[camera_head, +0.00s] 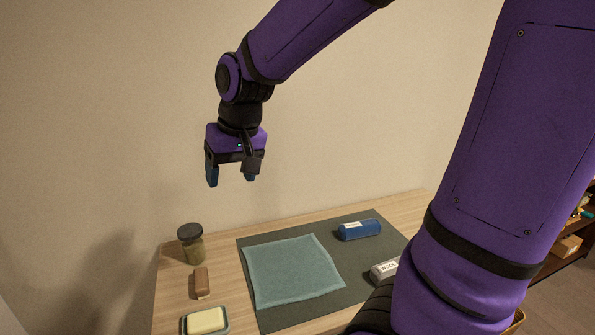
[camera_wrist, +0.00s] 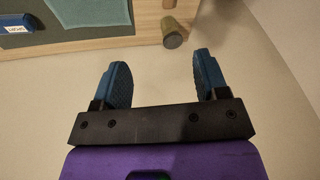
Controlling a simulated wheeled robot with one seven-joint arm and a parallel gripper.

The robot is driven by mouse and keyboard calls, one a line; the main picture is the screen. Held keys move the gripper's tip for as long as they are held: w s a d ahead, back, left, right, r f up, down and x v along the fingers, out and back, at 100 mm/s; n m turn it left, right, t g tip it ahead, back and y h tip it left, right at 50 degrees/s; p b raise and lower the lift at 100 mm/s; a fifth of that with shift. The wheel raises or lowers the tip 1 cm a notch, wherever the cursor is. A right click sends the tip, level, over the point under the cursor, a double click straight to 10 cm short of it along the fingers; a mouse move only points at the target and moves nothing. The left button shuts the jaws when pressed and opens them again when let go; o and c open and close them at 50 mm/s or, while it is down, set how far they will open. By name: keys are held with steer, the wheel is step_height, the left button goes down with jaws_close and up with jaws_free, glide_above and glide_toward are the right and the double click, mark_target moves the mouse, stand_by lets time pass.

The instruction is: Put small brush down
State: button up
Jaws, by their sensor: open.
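My gripper (camera_head: 231,177) is raised in the air above the back left of the table, pointing down. Its two blue fingers are apart with nothing between them, as the wrist view also shows (camera_wrist: 160,66). A small brown block-like thing (camera_head: 201,283), which may be the small brush, lies on the bare wood left of the dark mat. No bristles can be made out. It lies well below my gripper and apart from it. A brown edge (camera_wrist: 168,4), likely the same thing, shows at the top of the wrist view.
A dark-lidded jar (camera_head: 193,248) stands at the table's back left. A soap dish (camera_head: 222,320) with a pale bar is at the front left. A teal cloth (camera_head: 292,270), blue case (camera_head: 360,230) and grey labelled item (camera_head: 384,271) lie on the dark mat (camera_head: 270,318).

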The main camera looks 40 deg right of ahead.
steer(key=s+d+r+n+t, duration=0.1)
steer(key=s+r, duration=0.1)
steer(key=s, duration=0.6)
steer(key=s+d+r+t+h, duration=0.1)
steer(key=s+r, duration=0.1)
steer(key=s, duration=0.6)
steer(key=shift+r+n, duration=0.4)
steer(key=shift+d, duration=0.1)
